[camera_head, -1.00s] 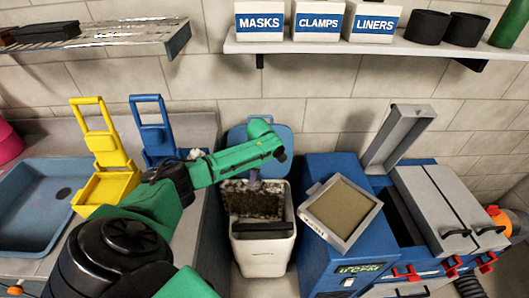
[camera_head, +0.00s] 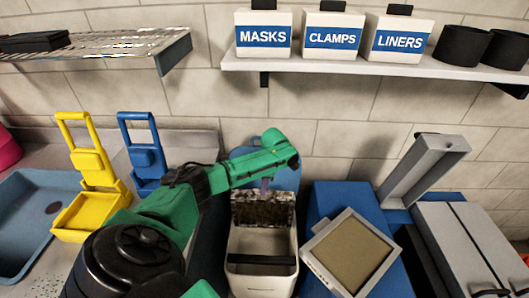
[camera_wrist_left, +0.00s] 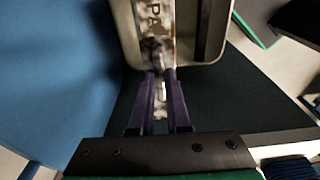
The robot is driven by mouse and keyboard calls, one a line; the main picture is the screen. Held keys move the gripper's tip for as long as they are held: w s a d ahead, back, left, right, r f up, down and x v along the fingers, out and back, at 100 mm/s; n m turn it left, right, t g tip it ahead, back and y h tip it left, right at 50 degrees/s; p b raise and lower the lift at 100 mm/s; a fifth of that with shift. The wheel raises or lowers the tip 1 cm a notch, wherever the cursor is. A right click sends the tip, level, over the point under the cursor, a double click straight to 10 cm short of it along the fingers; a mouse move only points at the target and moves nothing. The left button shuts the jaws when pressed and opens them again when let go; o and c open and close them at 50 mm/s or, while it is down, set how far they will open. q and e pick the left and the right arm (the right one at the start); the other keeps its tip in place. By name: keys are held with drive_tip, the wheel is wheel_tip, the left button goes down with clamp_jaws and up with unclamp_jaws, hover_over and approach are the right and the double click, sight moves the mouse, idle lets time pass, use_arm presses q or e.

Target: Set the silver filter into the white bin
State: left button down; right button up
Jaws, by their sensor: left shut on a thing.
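The white bin (camera_head: 262,285) stands in the middle of the head view, its mouth open upward. My left gripper (camera_head: 265,186) is over its back part, fingers pointing down. It is shut on the upper edge of a dirt-caked grey-brown panel (camera_head: 262,209), apparently the silver filter, which stands roughly upright at the bin's back. How deep the panel sits is hard to tell. In the left wrist view the purple fingers (camera_wrist_left: 158,75) close on the thin filter edge (camera_wrist_left: 160,103), with the bin's rim (camera_wrist_left: 212,50) beyond. My right gripper is out of view.
A tan filter in a silver frame (camera_head: 351,252) lies on the blue unit right of the bin, near a raised grey lid (camera_head: 424,170). A blue lid or panel (camera_head: 285,178) stands behind the bin. Yellow (camera_head: 88,212) and blue (camera_head: 142,160) dustpan-like holders stand left. A shelf (camera_head: 340,70) runs above.

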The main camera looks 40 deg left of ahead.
use_arm(q)
drive_tip(key=f, duration=0.1)
drive_tip(key=b, duration=0.1)
drive_tip(key=f+b, duration=0.1)
drive_tip(key=shift+w+a+f, duration=0.1)
drive_tip(key=shift+w+f, duration=0.15)
drive_tip(key=shift+f, duration=0.1)
drive_tip(key=shift+s+f+b, duration=0.1)
drive_tip(key=shift+f+b, duration=0.4)
drive_tip(key=shift+f, duration=0.05)
wheel_tip(320, 180, down, 5)
drive_tip(key=b, duration=0.2)
drive_tip(key=shift+b, duration=0.35)
wheel_tip(320, 180, down, 6)
drive_tip(key=b, duration=0.3)
drive_tip(key=shift+r+b, duration=0.15)
drive_tip(key=shift+b, duration=0.25)
wheel_tip(320, 180, down, 9)
drive_tip(key=b, duration=0.6)
drive_tip(key=shift+b, duration=0.35)
wheel_tip(320, 180, down, 8)
drive_tip(key=b, duration=0.7)
drive_tip(key=c, duration=0.8)
unclamp_jaws()
